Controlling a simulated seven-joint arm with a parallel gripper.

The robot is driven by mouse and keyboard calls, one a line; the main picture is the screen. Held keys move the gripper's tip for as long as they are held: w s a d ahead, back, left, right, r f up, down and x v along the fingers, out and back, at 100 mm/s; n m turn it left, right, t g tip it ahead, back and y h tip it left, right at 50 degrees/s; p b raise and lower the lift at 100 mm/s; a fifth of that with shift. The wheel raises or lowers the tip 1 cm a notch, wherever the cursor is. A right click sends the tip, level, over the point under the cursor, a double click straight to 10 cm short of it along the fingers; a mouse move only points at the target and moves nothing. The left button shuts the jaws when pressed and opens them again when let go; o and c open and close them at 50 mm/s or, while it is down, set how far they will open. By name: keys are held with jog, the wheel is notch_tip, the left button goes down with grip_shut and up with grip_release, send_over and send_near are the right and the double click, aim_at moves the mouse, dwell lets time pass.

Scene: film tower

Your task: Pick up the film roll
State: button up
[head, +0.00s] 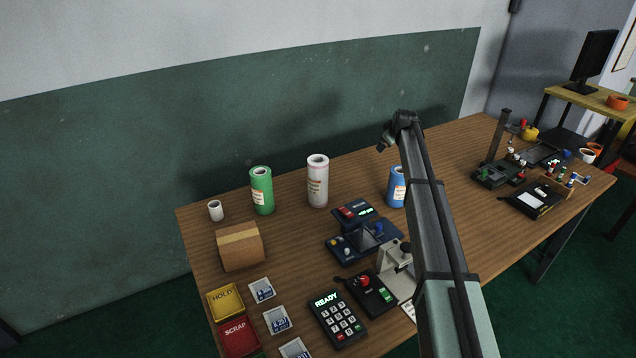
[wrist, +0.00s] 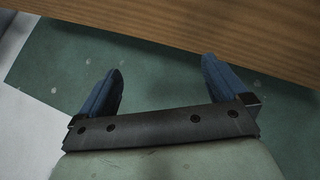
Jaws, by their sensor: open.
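Several upright rolls stand along the back of the table in the head view: a green roll (head: 262,192), a tall white roll (head: 317,183), a blue roll (head: 396,188) and a small white roll (head: 215,211). I cannot tell which one the task means. My gripper (head: 384,143) is up in the air, in the picture above the blue roll and right of the tall white one. My arm covers part of the blue roll's right side. In the wrist view my gripper (wrist: 164,66) is open, its two blue fingers apart with nothing between them.
The wooden table (head: 290,245) also holds a cardboard box (head: 241,247), a yellow HOLD tray (head: 225,301), a red SCRAP tray (head: 239,338), a keypad (head: 338,319) and a dark blue device (head: 362,238). A green-and-white wall (head: 100,170) stands close behind.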

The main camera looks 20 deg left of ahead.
jog(key=s+a+r+n+g+y, duration=0.2)
jog(key=s+a+r+n+y, duration=0.2)
jog(key=s+a+r+y, duration=0.4)
jog(key=s+a+r+n+g+y, duration=0.25)
jog(key=s+a+r+y, duration=0.3)
jog(key=s+a, duration=0.4)
jog(key=m+t+y, duration=0.1)
jog(key=m+y, duration=0.1)
send_near(314, 160)
jog(key=a+r, duration=0.2)
jog(key=a, duration=0.1)
jog(key=a+r, duration=0.1)
jog(key=a, duration=0.1)
jog(key=shift+w+r, duration=0.15)
jog(key=shift+w, duration=0.25)
notch_tip(314, 160, down, 2)
jog(key=shift+f+m+h, duration=0.15)
jog(key=shift+m+h, duration=0.1)
jog(key=shift+m, duration=0.1)
jog(key=shift+a+f, duration=0.15)
jog(key=shift+f, duration=0.2)
jog(key=shift+x, duration=2.35)
jog(key=shift+w, duration=0.1)
grip_shut()
